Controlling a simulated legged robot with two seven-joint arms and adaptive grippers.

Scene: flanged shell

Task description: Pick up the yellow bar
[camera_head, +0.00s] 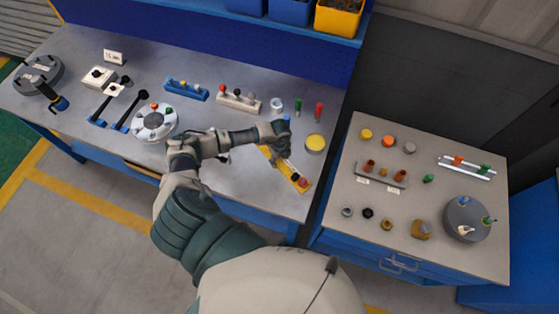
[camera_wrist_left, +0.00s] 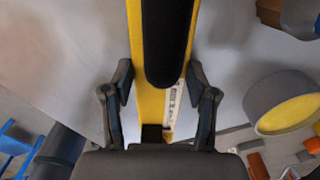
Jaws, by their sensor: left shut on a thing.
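The yellow bar (camera_head: 292,179) is long and flat, with a pale strip and a red piece near its near end. It lies slantwise at the right front of the left bench, and I cannot tell whether it is clear of the top. My left gripper (camera_head: 276,154) is over its far part and hides some of it. In the left wrist view the bar (camera_wrist_left: 148,104) runs between the two fingers of the left gripper (camera_wrist_left: 160,80), which is shut on it. A black rounded part covers some of the bar there. My right gripper is out of view.
A yellow-topped round pot (camera_head: 315,143) stands right of the bar. A grey block with pegs (camera_head: 238,101) and a white round fixture (camera_head: 155,122) are further left. A gap separates this bench from the right cabinet (camera_head: 335,210). Bare bench lies left of the bar.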

